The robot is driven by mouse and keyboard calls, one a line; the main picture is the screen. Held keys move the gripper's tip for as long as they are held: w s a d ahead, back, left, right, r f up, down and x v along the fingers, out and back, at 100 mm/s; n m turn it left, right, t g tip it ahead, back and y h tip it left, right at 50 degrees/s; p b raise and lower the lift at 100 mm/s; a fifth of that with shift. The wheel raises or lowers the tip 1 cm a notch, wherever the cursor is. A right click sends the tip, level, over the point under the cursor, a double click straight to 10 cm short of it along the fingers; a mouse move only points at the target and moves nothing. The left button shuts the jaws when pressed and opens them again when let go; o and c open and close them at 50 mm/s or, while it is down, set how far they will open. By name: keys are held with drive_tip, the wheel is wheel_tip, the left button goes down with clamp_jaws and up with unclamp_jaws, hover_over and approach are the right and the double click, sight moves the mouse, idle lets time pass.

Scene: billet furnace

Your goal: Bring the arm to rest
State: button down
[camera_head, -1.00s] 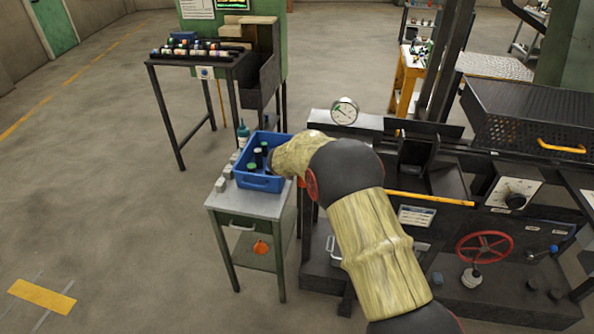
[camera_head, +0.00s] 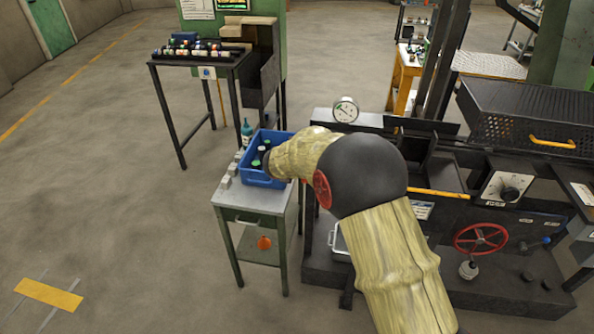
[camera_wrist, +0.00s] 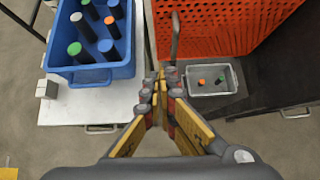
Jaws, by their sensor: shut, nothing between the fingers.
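My gripper (camera_wrist: 160,95) shows in the wrist view with its fingers together and nothing between them. It points down over the gap beside the small table and the blue bin. In the head view my arm, in a pale wrapped cover, reaches forward and left, and its end is hidden behind the arm itself near the bin. The blue bin (camera_head: 262,181) stands on the grey side table (camera_head: 252,200). It holds several dark cylinders with coloured tops, which also show in the wrist view (camera_wrist: 86,30).
An orange perforated panel (camera_wrist: 215,28) and a metal tray (camera_wrist: 211,88) with small coloured pieces lie right of my gripper. The furnace machine with a red handwheel (camera_head: 481,238) stands at the right. A rack of cylinders (camera_head: 200,50) is at the back left. Open floor lies left.

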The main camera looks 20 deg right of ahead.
drive_tip(key=s+a+r+n+t+y, duration=0.15)
drive_tip(key=a+n+y, duration=0.45)
drive_tip(key=a+n, duration=0.8)
drive_tip(key=s+a+r+n+g+y, duration=0.1)
drive_tip(key=s+a+r+n+y, duration=0.1)
drive_tip(key=s+n, duration=0.5)
drive_tip(key=s+a+r+n+g+y, duration=0.1)
drive_tip(key=s+a+r+n+g, duration=0.15)
drive_tip(key=s+n, duration=0.45)
drive_tip(key=s+d+r+n+g+h, duration=0.1)
drive_tip(key=s+d+r+n, duration=0.1)
drive_tip(key=s+n, duration=0.6)
drive_tip(key=s+d+r+n+g+h, duration=0.1)
drive_tip(key=s+d+r+n, duration=0.25)
drive_tip(key=s, duration=0.95)
drive_tip(key=s+d+r+n+t+h, duration=0.2)
drive_tip(key=s+d+r, duration=0.4)
drive_tip(key=s, duration=0.4)
drive_tip(key=shift+d+r+n, duration=0.15)
drive_tip(key=shift+r+n, duration=0.05)
drive_tip(key=shift+n, duration=0.25)
